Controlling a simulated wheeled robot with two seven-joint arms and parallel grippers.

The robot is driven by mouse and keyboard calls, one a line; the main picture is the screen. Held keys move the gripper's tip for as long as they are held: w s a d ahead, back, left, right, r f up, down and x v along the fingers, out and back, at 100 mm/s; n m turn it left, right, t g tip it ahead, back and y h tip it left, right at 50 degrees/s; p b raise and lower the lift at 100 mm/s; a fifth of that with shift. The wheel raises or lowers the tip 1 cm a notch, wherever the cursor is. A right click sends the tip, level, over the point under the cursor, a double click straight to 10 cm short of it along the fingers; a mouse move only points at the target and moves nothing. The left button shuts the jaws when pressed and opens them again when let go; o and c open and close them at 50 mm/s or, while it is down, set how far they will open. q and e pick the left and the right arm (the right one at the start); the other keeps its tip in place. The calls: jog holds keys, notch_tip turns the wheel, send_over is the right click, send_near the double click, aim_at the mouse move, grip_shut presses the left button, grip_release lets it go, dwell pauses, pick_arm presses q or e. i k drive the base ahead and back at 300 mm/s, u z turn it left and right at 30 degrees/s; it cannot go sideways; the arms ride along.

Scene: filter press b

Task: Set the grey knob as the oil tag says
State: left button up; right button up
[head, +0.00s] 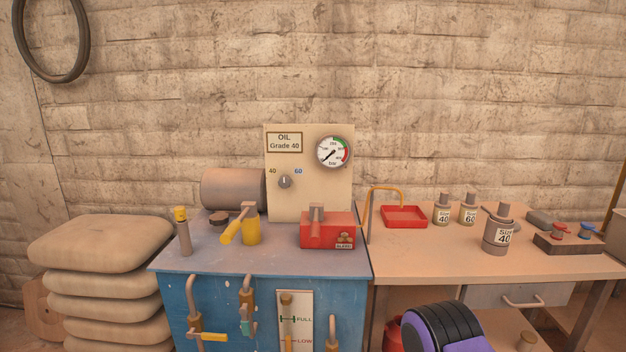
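The grey knob (285,182) sits on the front of the cream panel (299,205), between a yellow 40 label (272,171) at its upper left and a blue 60 label (298,171) at its upper right. Its small pale mark seems to point about straight up, between the two numbers. The oil tag (285,142) above it reads "OIL Grade 40". Neither gripper shows in the head view; a purple and black part, probably my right arm, rises at the bottom edge, away from the knob.
The panel stands on a blue cabinet (180,300). In front of it are a red block (322,236), a yellow lever (230,229) and a post (183,236). A round gauge (333,152) is at its upper right. Bottles and a red tray (404,217) stand on the right bench.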

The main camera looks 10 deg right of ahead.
aim_at(284, 181)
jog(key=z, duration=0.4)
jog(key=k, duration=1.05)
jog(key=u, duration=0.55)
jog(key=i, duration=1.65)
jog(key=z, duration=0.7)
